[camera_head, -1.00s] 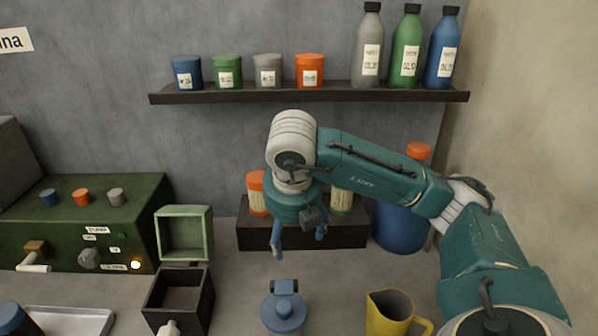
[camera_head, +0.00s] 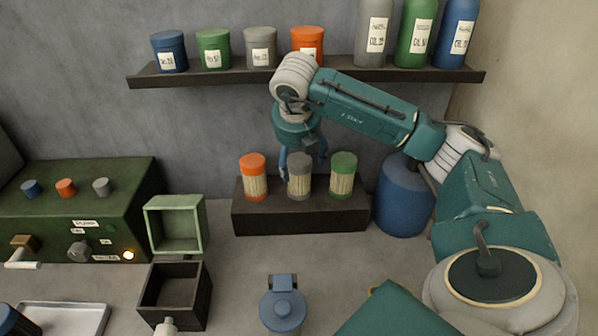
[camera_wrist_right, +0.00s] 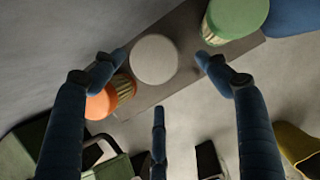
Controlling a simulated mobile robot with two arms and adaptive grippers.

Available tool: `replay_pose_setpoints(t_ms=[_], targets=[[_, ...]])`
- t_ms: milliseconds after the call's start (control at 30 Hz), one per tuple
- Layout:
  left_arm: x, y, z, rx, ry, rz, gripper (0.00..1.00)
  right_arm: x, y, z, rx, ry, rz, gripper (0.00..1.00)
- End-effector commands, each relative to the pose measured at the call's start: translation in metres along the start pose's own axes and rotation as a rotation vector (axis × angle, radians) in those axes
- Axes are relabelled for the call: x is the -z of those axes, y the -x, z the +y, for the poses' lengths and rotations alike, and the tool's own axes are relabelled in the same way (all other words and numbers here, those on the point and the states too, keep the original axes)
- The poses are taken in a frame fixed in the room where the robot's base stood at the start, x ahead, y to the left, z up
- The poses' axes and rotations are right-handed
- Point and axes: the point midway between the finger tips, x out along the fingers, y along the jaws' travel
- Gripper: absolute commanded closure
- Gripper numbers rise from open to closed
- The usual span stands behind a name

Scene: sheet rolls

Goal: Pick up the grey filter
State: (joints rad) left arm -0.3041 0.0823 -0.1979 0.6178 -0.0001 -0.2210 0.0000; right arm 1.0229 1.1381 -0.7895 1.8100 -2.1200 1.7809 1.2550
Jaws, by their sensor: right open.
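The grey filter (camera_head: 299,178) has a grey cap and a pleated tan body. It stands upright on a dark stand, between the orange-capped filter (camera_head: 254,177) and the green-capped filter (camera_head: 343,175). My right gripper (camera_head: 303,168) points down just above it, with its blue fingers spread near the sides of the cap. In the right wrist view the grey cap (camera_wrist_right: 154,59) shows from above, ahead of and between the open fingertips (camera_wrist_right: 160,62). I cannot tell whether the fingers touch it. My left gripper is not in view.
The dark stand (camera_head: 300,221) sits against the wall. A shelf (camera_head: 230,77) with jars and bottles runs above. A blue drum (camera_head: 404,197) stands right of the stand. A green open box (camera_head: 176,224), a dark box (camera_head: 174,296) and a blue lidded container (camera_head: 283,305) are nearer.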

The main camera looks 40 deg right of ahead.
Motion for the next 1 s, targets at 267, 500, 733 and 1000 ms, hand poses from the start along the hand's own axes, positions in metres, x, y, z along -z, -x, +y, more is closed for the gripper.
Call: replay_pose_setpoints(t_ms=[267, 500, 733, 1000], targets=[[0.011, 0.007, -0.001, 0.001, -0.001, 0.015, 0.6, -0.013, -0.013, -0.001, 0.004, 0.002, 0.001, 0.25], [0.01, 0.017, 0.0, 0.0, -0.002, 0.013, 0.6, -0.013, -0.047, -0.001, 0.003, 0.001, 0.002, 0.25], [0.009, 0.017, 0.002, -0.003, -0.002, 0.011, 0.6, -0.013, -0.056, 0.0, 0.0, 0.001, -0.001, 0.25], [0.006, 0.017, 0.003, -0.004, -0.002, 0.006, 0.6, -0.013, -0.056, 0.0, 0.001, 0.001, -0.001, 0.59]])
